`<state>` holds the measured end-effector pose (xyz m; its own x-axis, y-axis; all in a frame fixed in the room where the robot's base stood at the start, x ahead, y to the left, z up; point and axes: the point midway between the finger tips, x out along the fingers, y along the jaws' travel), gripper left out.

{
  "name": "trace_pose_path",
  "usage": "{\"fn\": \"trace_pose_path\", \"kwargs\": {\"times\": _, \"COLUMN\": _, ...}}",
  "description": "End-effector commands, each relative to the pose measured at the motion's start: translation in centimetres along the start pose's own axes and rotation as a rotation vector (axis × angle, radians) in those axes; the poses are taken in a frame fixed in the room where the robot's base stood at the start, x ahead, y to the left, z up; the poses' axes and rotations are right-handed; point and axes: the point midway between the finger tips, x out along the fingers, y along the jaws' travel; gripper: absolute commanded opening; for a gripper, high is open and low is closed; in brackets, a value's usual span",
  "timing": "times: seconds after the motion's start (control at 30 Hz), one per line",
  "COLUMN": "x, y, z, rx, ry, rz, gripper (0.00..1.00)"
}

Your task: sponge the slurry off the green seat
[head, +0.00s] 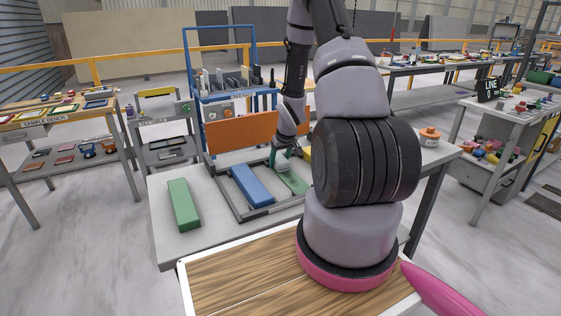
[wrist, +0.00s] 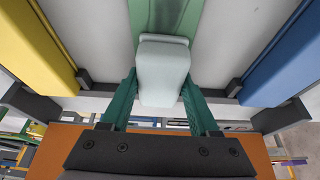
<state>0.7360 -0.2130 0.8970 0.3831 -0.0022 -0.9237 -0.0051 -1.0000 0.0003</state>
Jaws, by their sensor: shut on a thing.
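My gripper (wrist: 160,88) has green fingers, shut on a pale grey-white sponge (wrist: 164,62) that hangs between them. The green seat (wrist: 150,12) shows as a strip beyond the sponge in the wrist view, and the sponge hides part of it. In the head view the green seat (head: 294,183) lies in the grey frame between blue and yellow bars, and my gripper (head: 281,161) is at its far end. I cannot tell whether the sponge touches the seat. No slurry can be made out on the visible part.
A blue bar (head: 251,186) lies left of the green seat, and a yellow bar (wrist: 35,45) lies on its other side. An orange panel (head: 240,133) stands behind the frame. A loose green block (head: 183,205) lies on the table's left. An orange-topped tub (head: 430,137) stands right.

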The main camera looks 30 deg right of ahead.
Motion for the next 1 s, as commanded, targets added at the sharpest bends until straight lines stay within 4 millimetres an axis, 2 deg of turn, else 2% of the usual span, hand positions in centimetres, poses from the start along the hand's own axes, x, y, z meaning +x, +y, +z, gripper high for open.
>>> {"fn": "trace_pose_path", "kwargs": {"times": 0.17, "x": -0.1, "y": -0.1, "z": -0.4, "rx": 0.0, "ry": 0.006, "rz": -0.001, "gripper": 0.09}}
{"fn": "trace_pose_path", "kwargs": {"times": 0.73, "x": -5.1, "y": 0.0, "z": -2.3, "rx": 0.001, "ry": 0.005, "rz": 0.0, "gripper": 0.09}}
{"fn": "trace_pose_path", "kwargs": {"times": 1.0, "x": -5.5, "y": 0.0, "z": -2.4, "rx": 0.0, "ry": 0.003, "rz": -0.001, "gripper": 0.09}}
